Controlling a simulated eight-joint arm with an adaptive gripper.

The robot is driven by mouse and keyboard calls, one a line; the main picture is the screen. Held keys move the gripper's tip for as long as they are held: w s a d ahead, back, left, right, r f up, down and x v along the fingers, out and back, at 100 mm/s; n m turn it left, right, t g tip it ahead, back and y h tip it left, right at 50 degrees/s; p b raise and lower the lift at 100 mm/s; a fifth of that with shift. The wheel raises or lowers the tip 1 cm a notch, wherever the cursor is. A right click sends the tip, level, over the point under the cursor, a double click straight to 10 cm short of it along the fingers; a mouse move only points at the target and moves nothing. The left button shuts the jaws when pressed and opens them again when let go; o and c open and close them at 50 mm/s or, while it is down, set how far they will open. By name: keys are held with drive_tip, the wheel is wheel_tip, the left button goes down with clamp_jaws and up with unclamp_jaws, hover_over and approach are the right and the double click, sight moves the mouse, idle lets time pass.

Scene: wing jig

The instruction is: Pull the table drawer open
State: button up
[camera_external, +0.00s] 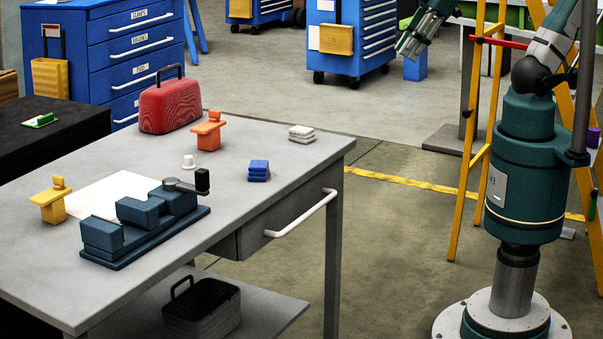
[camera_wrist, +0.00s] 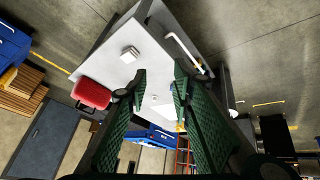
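The grey table (camera_external: 250,155) has a drawer (camera_external: 285,212) under its top, on the side facing my arm's base. The drawer looks closed, its front about in line with the table edge. A white bar handle (camera_external: 303,214) runs along the drawer front. The handle also shows in the wrist view (camera_wrist: 186,50), beyond and to the right of my fingertips. My gripper (camera_external: 408,46) is high at the top of the external view, well apart from the handle. In the wrist view my gripper (camera_wrist: 160,72) has its two green fingers spread with nothing between them.
On the table stand a red toolbox (camera_external: 170,105), an orange clamp-like piece (camera_external: 208,131), a yellow one (camera_external: 52,200), blue blocks (camera_external: 259,170) and a dark blue jig (camera_external: 145,222). A yellow ladder (camera_external: 470,150) stands beside my base. The floor between drawer and base is clear.

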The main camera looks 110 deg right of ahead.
drive_tip(key=w+a+r+n+g+h+b, duration=0.15)
drive_tip(key=w+h, duration=0.25)
drive_tip(key=w, duration=0.6)
drive_tip(key=w+a+n+h, duration=0.1)
drive_tip(key=w+n+h, duration=0.2)
drive_tip(key=w, duration=0.6)
drive_tip(key=w+a+f+t+h+b, duration=0.15)
drive_tip(key=w+a+h, duration=0.65)
drive_tip(key=a, duration=0.8)
drive_tip(key=y, duration=0.1)
approach(312, 213)
drive_tip(key=x, duration=0.3)
drive_tip(key=shift+d+m, duration=0.1)
drive_tip(key=shift+m, duration=0.15)
drive_tip(key=shift+d, duration=0.1)
drive_tip(key=shift+b+x, duration=0.95)
drive_tip(key=shift+x, duration=2.8)
